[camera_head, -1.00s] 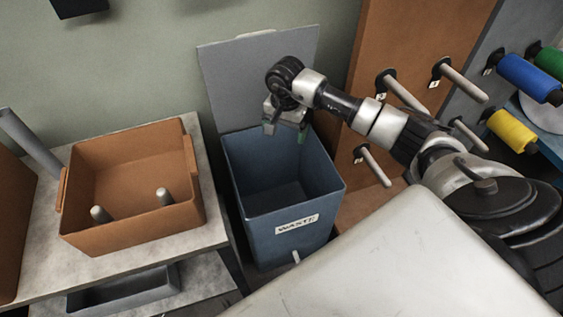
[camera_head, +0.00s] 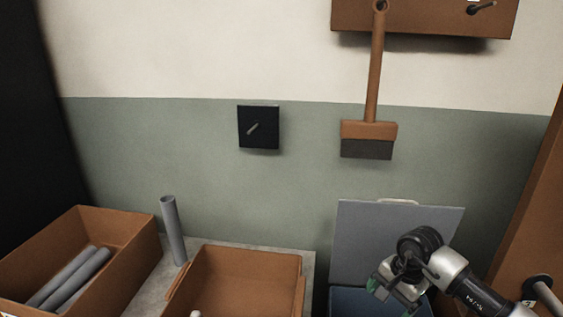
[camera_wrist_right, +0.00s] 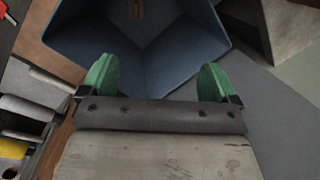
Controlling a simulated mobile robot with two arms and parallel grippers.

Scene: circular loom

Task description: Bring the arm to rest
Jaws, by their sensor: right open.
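My right arm comes in from the lower right of the head view. Its gripper (camera_head: 391,291) is over the blue waste bin (camera_head: 345,301), in front of the bin's raised grey lid (camera_head: 385,240). In the right wrist view the two green fingertips (camera_wrist_right: 158,82) stand wide apart with nothing between them. The inside of the blue bin (camera_wrist_right: 150,40) lies beyond them. My left gripper is in neither view.
An orange crate (camera_head: 250,262) stands on the grey table left of the bin. Another crate (camera_head: 118,228) holds grey tubes (camera_head: 70,277). A grey tube (camera_head: 173,230) stands upright between them. A brush (camera_head: 368,138) hangs on the wall. An orange panel (camera_head: 535,230) stands at the right.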

